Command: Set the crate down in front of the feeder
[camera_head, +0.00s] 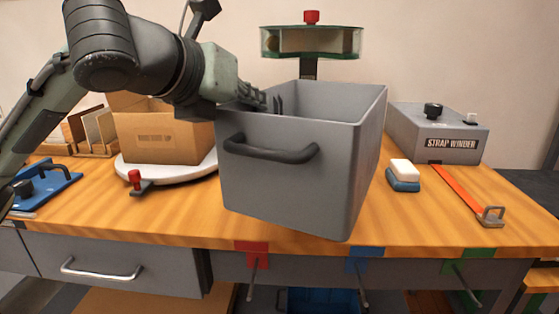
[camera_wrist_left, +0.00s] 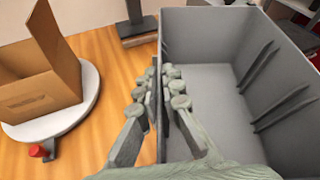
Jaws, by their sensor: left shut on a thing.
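The grey crate (camera_head: 275,185) is in the middle of the head view, upright, with a dark handle on its near side. It looks empty in the left wrist view (camera_wrist_left: 205,35). My left gripper (camera_head: 268,102) is shut on the crate's left wall at the rim, one finger inside and one outside, as the left wrist view (camera_wrist_left: 164,92) shows. I cannot tell whether the crate's bottom touches the table. A glass-sided hopper (camera_head: 311,42) with a red knob, probably the feeder, stands on a dark post behind the crate, which hides its base. My right gripper is not in view.
A cardboard box (camera_head: 160,135) sits on a white turntable (camera_head: 195,172) at the left, with a small red knob (camera_head: 135,178) before it. A strap winder (camera_head: 436,132), a blue-and-white block (camera_head: 403,175) and an orange strap (camera_head: 458,190) are at the right. The wooden table (camera_head: 175,215) is clear at front left.

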